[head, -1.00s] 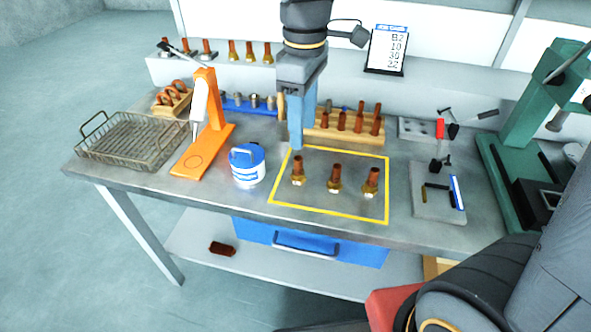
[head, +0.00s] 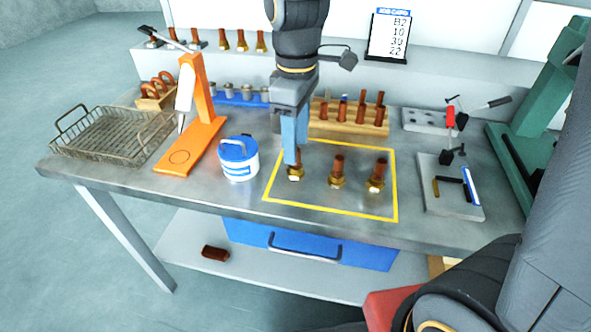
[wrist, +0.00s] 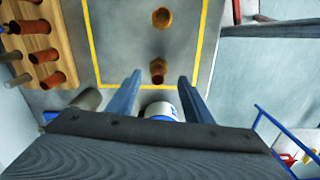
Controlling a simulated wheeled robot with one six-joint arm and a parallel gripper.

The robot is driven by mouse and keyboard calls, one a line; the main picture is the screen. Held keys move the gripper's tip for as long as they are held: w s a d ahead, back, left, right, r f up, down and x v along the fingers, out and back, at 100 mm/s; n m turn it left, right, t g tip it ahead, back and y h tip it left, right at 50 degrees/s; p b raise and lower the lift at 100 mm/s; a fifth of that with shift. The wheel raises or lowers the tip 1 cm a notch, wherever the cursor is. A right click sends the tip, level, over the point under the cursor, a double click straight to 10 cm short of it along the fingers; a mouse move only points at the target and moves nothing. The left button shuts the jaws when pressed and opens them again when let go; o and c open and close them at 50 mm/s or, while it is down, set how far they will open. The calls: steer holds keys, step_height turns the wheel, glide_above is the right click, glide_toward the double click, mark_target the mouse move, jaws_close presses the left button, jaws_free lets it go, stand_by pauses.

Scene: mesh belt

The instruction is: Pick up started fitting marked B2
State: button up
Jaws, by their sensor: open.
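Three fittings with brass hex bases and copper tubes stand upright in a row inside the yellow outline: left (head: 294,174), middle (head: 337,174) and right (head: 377,177). I cannot read a mark on any of them. My gripper (head: 290,160) points down at the left fitting and partly covers it in the head view. In the wrist view my gripper (wrist: 159,79) is open, and the left fitting (wrist: 157,70) shows in the gap between the fingertips. Whether the fingertips reach down around it is unclear. The middle fitting (wrist: 162,18) is farther ahead.
A blue-and-white can (head: 239,160) stands just left of the outline. A wooden rack (head: 345,124) of copper tubes is behind it. An orange stand (head: 192,140) and wire basket (head: 105,137) are at left. A card (head: 389,36) reads B2, 10, 30, 22.

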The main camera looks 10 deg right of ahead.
mark_target(296, 170)
steer(key=shift+w+f+p, duration=0.2)
steer(key=shift+f+p, duration=0.25)
steer(key=shift+f, duration=2)
jaws_close()
